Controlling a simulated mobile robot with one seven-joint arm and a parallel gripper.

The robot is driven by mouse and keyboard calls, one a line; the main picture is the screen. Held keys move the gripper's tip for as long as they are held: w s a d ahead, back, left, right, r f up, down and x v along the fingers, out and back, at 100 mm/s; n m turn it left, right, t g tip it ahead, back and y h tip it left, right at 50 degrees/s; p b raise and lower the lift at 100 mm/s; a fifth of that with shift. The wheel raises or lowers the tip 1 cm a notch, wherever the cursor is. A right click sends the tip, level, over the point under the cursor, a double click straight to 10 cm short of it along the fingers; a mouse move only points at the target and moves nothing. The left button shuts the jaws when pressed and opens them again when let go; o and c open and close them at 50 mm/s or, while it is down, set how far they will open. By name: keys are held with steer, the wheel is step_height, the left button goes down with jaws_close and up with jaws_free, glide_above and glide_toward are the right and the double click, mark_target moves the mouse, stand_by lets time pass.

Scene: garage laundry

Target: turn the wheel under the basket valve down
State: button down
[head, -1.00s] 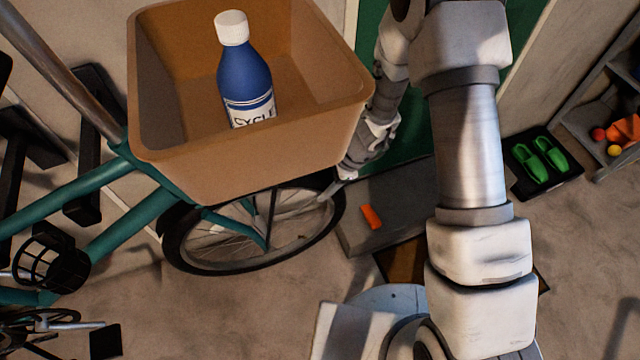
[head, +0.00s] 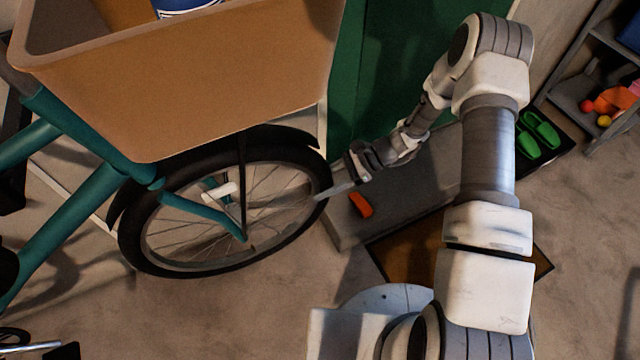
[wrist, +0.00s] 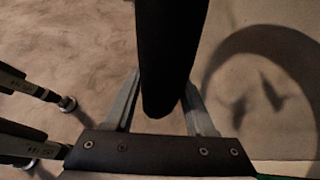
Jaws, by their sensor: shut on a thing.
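The bicycle's front wheel (head: 190,268) stands under the basket in the head view, with a black tyre and thin spokes. The brown basket (head: 200,85) is above it, cut off by the top edge. My gripper (head: 324,192) is at the right edge of the wheel, its fingers meeting the tyre. In the wrist view the dark tyre (wrist: 170,55) runs between the two fingers of my gripper (wrist: 160,95), which is shut on it. A pale stub (head: 219,190) shows inside the wheel; I cannot tell whether it is the valve.
The teal frame and fork (head: 190,212) lie left of and across the wheel. A grey step (head: 400,190) with an orange item (head: 360,205) is right of the wheel. Green shoes (head: 540,132) and a shelf (head: 575,90) stand farther right.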

steer(key=shift+f, duration=0.5)
steer(key=shift+c, duration=1.3)
jaws_free()
steer(key=shift+r, duration=0.1)
steer(key=p+v, duration=0.2)
steer(key=v, duration=1.5)
steer(key=shift+d+f+p, duration=0.25)
steer(key=shift+d+p, duration=0.1)
steer(key=shift+w, duration=0.15)
